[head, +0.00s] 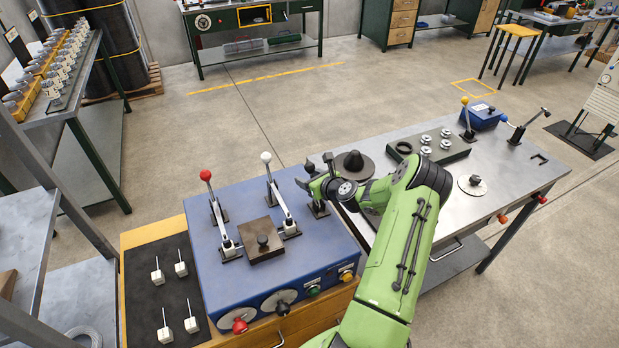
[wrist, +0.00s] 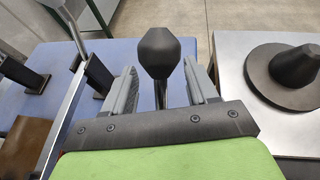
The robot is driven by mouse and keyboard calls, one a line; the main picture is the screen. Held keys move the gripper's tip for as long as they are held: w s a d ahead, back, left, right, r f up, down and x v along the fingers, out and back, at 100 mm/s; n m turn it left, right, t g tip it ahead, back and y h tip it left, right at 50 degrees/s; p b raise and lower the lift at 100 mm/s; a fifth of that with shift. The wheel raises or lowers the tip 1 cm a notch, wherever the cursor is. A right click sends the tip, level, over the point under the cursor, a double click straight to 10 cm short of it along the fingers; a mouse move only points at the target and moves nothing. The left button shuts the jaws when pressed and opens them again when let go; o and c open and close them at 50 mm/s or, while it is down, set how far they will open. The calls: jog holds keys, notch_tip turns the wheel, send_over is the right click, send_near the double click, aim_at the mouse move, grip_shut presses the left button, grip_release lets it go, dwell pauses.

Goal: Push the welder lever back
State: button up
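The blue welder box (head: 225,290) stands at the centre left with several levers on top. One has a red knob (head: 206,175) and one a white knob (head: 266,157); both stand tilted. A black-knobbed lever (wrist: 158,52) rises at the box's right side, and its black bracket (head: 318,210) shows in the head view. My gripper (head: 317,174) is open at this lever. In the wrist view, one finger stands on each side of its shaft, with gaps showing, and the knob is above them. Whether a finger touches the lever from front or back cannot be told.
A small dark block (head: 263,243) sits between the red- and white-knobbed levers. A grey metal table (head: 500,205) on the right holds a black cone (head: 353,165), a tray of round parts and a blue device (head: 482,116). The floor behind the box is clear.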

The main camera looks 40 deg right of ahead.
jog(key=shift+r, duration=0.1)
jog(key=b+v, duration=0.1)
jog(key=v, duration=1.4)
jog(key=shift+s, duration=0.3)
jog(key=shift+a, duration=0.1)
